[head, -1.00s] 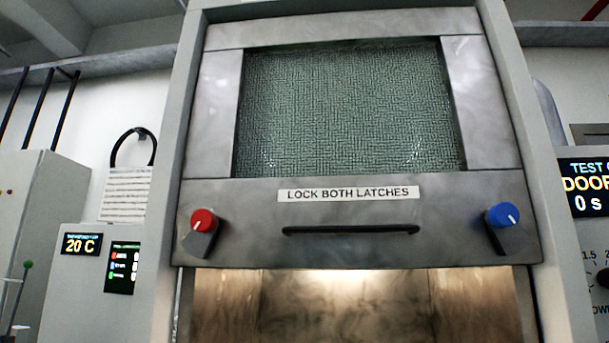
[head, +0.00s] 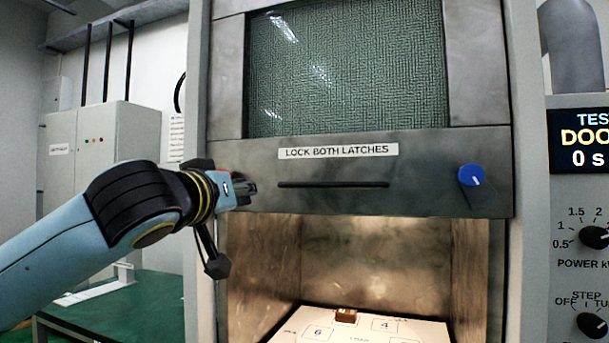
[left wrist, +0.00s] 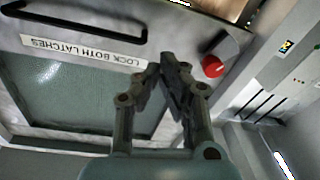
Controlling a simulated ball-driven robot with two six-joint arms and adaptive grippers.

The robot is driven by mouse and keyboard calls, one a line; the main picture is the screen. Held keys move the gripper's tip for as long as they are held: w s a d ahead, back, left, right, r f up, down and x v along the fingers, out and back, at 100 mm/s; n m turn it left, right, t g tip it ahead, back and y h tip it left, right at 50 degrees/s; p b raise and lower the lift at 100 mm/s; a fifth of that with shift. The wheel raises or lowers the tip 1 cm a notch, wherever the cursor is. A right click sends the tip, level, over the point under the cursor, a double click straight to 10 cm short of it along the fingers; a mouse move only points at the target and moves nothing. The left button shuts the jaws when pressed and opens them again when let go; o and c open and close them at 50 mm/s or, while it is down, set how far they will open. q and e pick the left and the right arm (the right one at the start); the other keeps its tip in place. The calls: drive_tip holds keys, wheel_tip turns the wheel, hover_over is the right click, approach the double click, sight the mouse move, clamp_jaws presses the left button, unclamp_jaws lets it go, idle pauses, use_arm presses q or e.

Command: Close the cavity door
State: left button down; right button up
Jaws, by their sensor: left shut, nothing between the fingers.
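The cavity door (head: 320,163) is a grey metal panel with a meshed window (head: 345,80), standing raised above the open, lit cavity (head: 345,265). Its black bar handle (head: 333,184) also shows in the left wrist view (left wrist: 80,36). My left gripper (head: 248,189) is shut and empty, in front of the door's lower left part, left of the handle. In the left wrist view its fingertips (left wrist: 172,64) are together beside the red latch knob (left wrist: 212,66); contact cannot be told. The gripper mostly hides that knob in the head view. The blue latch knob (head: 471,175) is at the right.
A board with numbered squares (head: 420,329) lies on the cavity floor with a small brown block (head: 346,315) on it. A control panel (head: 585,240) is at the right. A green table (head: 130,305) stands at the lower left, before a grey cabinet (head: 90,150).

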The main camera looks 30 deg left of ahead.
sight(273, 170)
use_arm(q)
wheel_tip(273, 170, up, 7)
drive_tip(key=d+m+t, duration=0.1)
drive_tip(key=d, duration=0.1)
drive_tip(key=x, duration=0.3)
drive_tip(key=p+x, duration=0.1)
drive_tip(key=x, duration=0.2)
drive_tip(key=p+x, duration=0.1)
drive_tip(key=x, duration=0.2)
drive_tip(key=shift+s+a, duration=0.1)
drive_tip(key=shift+a, duration=0.3)
drive_tip(key=f, duration=0.3)
drive_tip(key=shift+d, duration=0.3)
drive_tip(key=shift+d+f, duration=0.15)
drive_tip(key=shift+f, duration=0.4)
use_arm(e)
drive_tip(key=r, duration=0.1)
drive_tip(key=d+r, duration=0.1)
drive_tip(key=r, duration=0.1)
drive_tip(key=shift+w, duration=0.15)
use_arm(q)
drive_tip(key=shift+f, duration=0.1)
